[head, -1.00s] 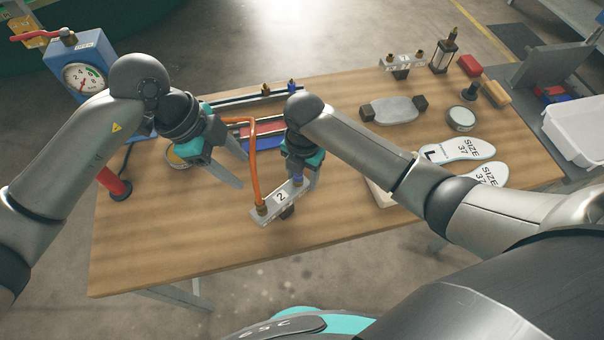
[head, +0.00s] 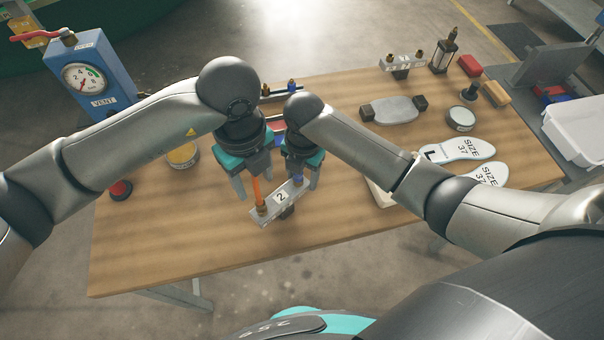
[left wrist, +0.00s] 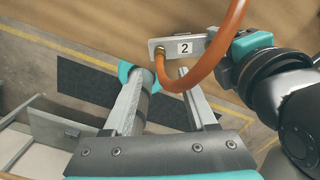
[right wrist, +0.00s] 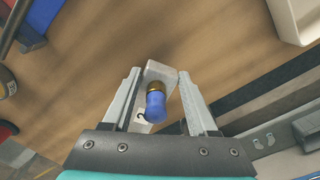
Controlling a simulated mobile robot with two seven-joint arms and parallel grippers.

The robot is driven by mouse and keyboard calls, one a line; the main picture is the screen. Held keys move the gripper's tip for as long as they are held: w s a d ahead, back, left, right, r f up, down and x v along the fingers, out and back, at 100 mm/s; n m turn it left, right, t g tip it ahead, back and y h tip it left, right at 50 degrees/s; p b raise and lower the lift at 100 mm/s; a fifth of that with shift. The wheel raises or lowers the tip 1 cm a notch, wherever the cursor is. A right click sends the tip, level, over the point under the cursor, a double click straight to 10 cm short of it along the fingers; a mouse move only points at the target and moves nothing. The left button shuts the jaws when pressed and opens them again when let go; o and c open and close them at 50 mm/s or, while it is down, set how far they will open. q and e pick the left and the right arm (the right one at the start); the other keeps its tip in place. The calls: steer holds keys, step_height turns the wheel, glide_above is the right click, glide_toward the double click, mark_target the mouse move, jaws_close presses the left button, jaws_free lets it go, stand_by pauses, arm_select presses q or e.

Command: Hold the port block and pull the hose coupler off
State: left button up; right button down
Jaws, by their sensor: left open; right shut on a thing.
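The port block (head: 269,211) is a grey bar marked 2, held over the front of the table. My right gripper (head: 299,182) is shut on its right end, beside a blue fitting (right wrist: 156,104). The brass hose coupler (head: 261,210) sits on the block's left end, with an orange hose (head: 257,188) rising from it. My left gripper (head: 254,182) is open above the coupler, its fingers on either side of the hose in the head view. In the left wrist view, the coupler (left wrist: 160,53) lies just beyond the fingertips; the hose crosses the right finger.
A blue vent box with a gauge (head: 92,75) stands at the back left, with a yellow-topped tin (head: 183,155) nearby. The front tabletop (head: 180,245) is clear.

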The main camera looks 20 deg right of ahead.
mark_target(258, 197)
arm_select(q)
steer(key=shift+f, duration=4.45)
jaws_close()
steer(key=shift+w, duration=0.1)
steer(key=shift+r, duration=0.1)
steer(key=shift+r, duration=2.95)
steer(key=shift+r, duration=0.1)
step_height(258, 197, up, 7)
